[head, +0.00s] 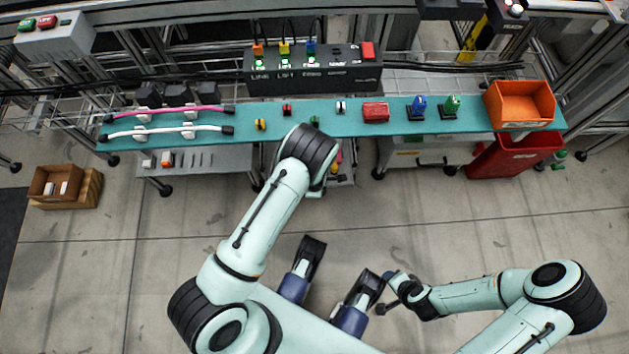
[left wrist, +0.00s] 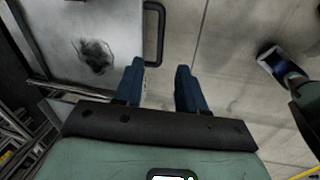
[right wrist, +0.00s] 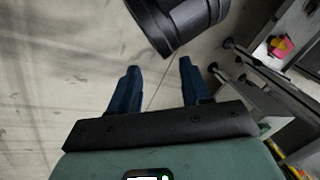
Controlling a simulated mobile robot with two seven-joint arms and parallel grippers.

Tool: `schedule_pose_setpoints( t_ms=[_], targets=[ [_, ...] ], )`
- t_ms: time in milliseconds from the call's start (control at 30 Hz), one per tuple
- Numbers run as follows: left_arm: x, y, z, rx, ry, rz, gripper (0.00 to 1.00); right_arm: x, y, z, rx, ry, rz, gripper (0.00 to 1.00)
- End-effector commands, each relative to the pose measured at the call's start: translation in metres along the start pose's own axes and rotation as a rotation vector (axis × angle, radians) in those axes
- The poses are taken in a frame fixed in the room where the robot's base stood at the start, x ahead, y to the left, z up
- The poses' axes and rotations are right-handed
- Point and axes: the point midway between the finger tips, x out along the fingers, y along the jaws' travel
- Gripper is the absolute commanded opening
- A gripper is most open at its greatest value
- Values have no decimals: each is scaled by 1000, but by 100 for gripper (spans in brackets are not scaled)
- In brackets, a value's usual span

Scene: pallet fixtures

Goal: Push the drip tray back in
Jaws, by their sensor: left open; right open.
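The drip tray (left wrist: 110,22) shows in the left wrist view as a light grey flat panel with a dark stain. Its black bar handle (left wrist: 160,35) sits at its right edge, just beyond my left fingertips. My left gripper (left wrist: 160,72) is open, with nothing between its blue fingers, and is apart from the handle. My right gripper (right wrist: 158,70) is open and empty over bare floor in the right wrist view.
A teal bench top (head: 270,128) with cables, small parts and an orange bin (head: 520,103) runs across the back. A red bin (head: 510,155) hangs below its right end. A cardboard box (head: 62,185) stands at left. Concrete floor in front is mostly clear.

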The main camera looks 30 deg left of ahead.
Motion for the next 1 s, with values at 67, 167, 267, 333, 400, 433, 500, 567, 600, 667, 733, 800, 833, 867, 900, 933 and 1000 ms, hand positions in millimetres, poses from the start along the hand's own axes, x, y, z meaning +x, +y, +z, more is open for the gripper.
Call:
schedule_pose_setpoints(
  t_ms=[67, 167, 267, 333, 400, 433, 500, 567, 600, 667, 733, 800, 833, 867, 900, 933, 1000],
  targets=[
    [0, 1, 2, -92, -5, -2, 40, 1, 0, -1, 0, 3, 0, 48],
    [5, 2, 2, -137, -7, -4, 40, 3, 1, -3, 1, 9, 0, 48],
    [17, 0, 2, -139, -5, -6, 40, 8, 2, -9, 2, 25, 2, 48],
    [29, 0, 2, -137, -5, -6, 40, 13, 4, -14, 3, 42, 3, 48],
    [44, 0, 2, -136, -5, -6, 40, 19, 6, -22, 5, 63, 5, 48],
    [51, 0, 2, -136, -4, -6, 40, 21, 7, -25, 6, 74, 5, 48],
    [67, 0, 2, -134, -4, -6, 40, 28, 11, -32, 9, 91, 9, 48],
    [80, 0, 2, -134, -4, -6, 40, 34, 18, -23, 15, 64, 21, 48],
    [88, 0, 2, -134, -5, -5, 40, 38, 22, -18, 20, 49, 28, 48],
    [100, 0, 2, -133, -5, -6, 40, 44, 28, -11, 27, 24, 39, 48],
    [111, 0, 2, -134, -5, -6, 40, 49, 35, -2, 35, -5, 51, 48],
    [120, 0, 3, -133, -5, -6, 40, 53, 40, 5, 41, -27, 60, 48],
    [123, 0, 3, -133, -6, -5, 40, 54, 42, 7, 43, -34, 63, 48],
    [125, 1, 3, -133, -6, -4, 40, 55, 43, 9, 45, -41, 67, 48],
    [128, 0, 3, -133, -6, -5, 40, 56, 45, 12, 48, -49, 70, 48],
    [130, 0, 3, -133, -6, -5, 40, 57, 47, 13, 49, -54, 73, 48],
    [133, 1, 3, -133, -6, -4, 40, 58, 48, 16, 52, -62, 76, 48]
  ],
)
